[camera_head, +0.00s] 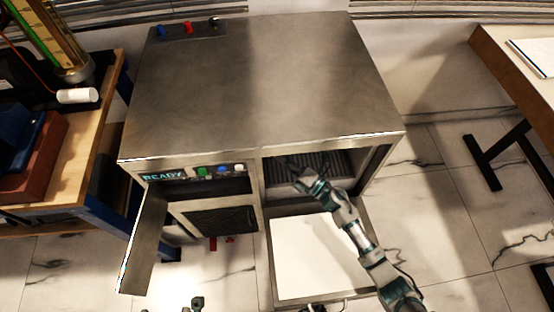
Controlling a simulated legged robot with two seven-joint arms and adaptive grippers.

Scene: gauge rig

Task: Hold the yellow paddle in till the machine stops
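The machine is a steel cabinet (260,90) with a lit READY display (163,177) at its front left. No yellow paddle can be made out. My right arm comes in from the lower right. Its gripper (300,172) is at the mouth of the right-hand bay (340,170), in front of a dark ribbed surface; its fingers are too small and dark to read. A small part of what seems to be my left gripper (197,302) shows at the bottom edge, apart from the machine, mostly cut off.
Green, blue and white buttons sit beside the display. A door (145,240) stands open at the left. A white panel (310,255) lies below the right bay. A workbench (90,150) stands left, a table (520,75) right.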

